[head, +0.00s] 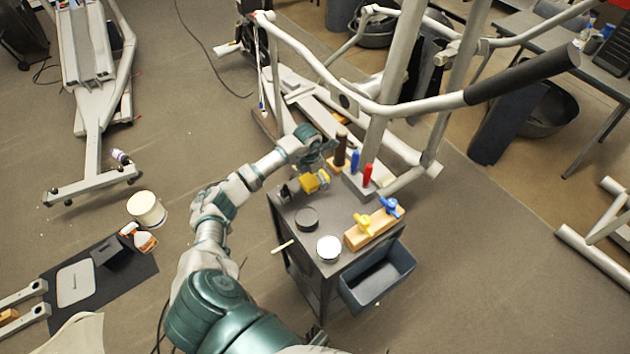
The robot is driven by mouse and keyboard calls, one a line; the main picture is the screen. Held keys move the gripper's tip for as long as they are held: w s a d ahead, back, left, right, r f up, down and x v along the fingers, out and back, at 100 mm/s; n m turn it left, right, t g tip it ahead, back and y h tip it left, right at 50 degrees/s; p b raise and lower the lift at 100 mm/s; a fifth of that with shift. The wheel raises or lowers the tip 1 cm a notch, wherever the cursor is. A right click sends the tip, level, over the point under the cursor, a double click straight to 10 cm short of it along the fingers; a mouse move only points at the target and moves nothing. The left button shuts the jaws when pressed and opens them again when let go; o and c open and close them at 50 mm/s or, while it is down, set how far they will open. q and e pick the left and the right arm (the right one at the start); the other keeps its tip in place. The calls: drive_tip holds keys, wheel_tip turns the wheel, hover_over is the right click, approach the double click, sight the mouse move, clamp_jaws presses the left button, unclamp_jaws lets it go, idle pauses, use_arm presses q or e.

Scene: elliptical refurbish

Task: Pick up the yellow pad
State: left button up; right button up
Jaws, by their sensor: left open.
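A small yellow block (312,182), which looks like the yellow pad, sits near the far left edge of the dark cart top (290,222). My left arm reaches in from the bottom and over to the cart's far side. My left gripper (321,157) is open, just above and behind the yellow block in the picture, close to it. I cannot tell whether the fingers touch it. Nothing shows between the fingers. My right gripper is not in view.
The cart also carries a dark round disc (307,219), a white-topped can (328,248), a wooden block (373,228) with yellow and blue knobs, and red (367,175) and blue (354,160) handles. A grey bin (378,277) hangs at the front. Elliptical frame bars (378,130) stand behind.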

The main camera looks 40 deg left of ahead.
sight(314, 178)
use_arm(q)
drive_tip(key=shift+f, duration=0.45)
drive_tip(key=shift+a+f, duration=0.15)
drive_tip(key=shift+a, duration=0.25)
drive_tip(key=shift+c, duration=0.5)
drive_tip(key=shift+d, duration=0.2)
drive_tip(key=c, duration=1)
drive_tip(key=shift+d, duration=0.1)
wheel_tip(314, 178, up, 10)
drive_tip(key=shift+r, duration=0.15)
